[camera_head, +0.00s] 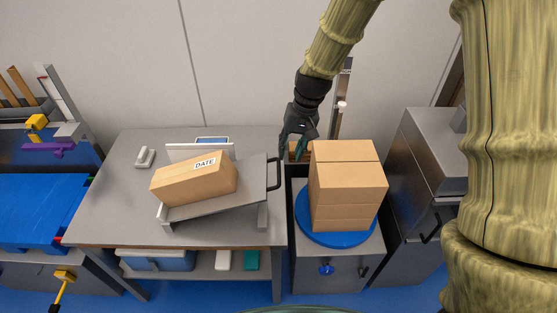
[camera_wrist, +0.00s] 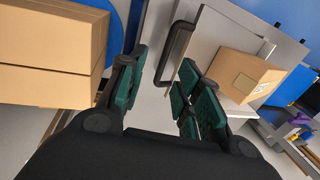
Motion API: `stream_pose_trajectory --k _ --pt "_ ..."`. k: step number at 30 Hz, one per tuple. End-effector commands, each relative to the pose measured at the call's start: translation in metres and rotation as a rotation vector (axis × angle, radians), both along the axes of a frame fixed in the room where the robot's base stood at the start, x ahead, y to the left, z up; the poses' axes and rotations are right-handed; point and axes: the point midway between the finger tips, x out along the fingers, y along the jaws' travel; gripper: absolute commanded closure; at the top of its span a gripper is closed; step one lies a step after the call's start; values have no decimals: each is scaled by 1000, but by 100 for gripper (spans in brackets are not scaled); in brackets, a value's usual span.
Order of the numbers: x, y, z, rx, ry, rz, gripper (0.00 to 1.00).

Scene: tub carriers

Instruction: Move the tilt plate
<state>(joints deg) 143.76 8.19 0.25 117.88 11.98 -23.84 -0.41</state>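The tilt plate (camera_head: 250,177) is a grey metal plate on the table, sloped, with a black bar handle (camera_head: 274,174) on its right side. A cardboard box (camera_head: 190,182) labelled DATE rests on the plate. In the wrist view the plate (camera_wrist: 215,38), its handle (camera_wrist: 174,50) and the box (camera_wrist: 243,75) show ahead of my gripper (camera_wrist: 162,77). The fingers, with green pads, are apart with nothing held between them. The handle appears in the gap between them, beyond the tips. In the head view my gripper (camera_head: 298,150) hangs just right of and above the handle.
Stacked cardboard boxes (camera_head: 346,185) stand on a blue round turntable (camera_head: 322,239) close to the right of my gripper; they also show in the wrist view (camera_wrist: 50,50). Grey cabinets (camera_head: 408,190) stand farther right. The table's left part (camera_head: 110,200) is mostly clear.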

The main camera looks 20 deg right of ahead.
Motion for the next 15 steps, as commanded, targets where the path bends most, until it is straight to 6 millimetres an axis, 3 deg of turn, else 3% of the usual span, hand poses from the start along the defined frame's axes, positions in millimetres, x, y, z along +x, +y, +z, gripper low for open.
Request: stream_pose_trajectory --k 3,6,15 --pt "6 2 16 13 -2 0 66" --pt "7 3 18 16 -1 1 66" --pt "7 7 -9 17 0 -3 66"
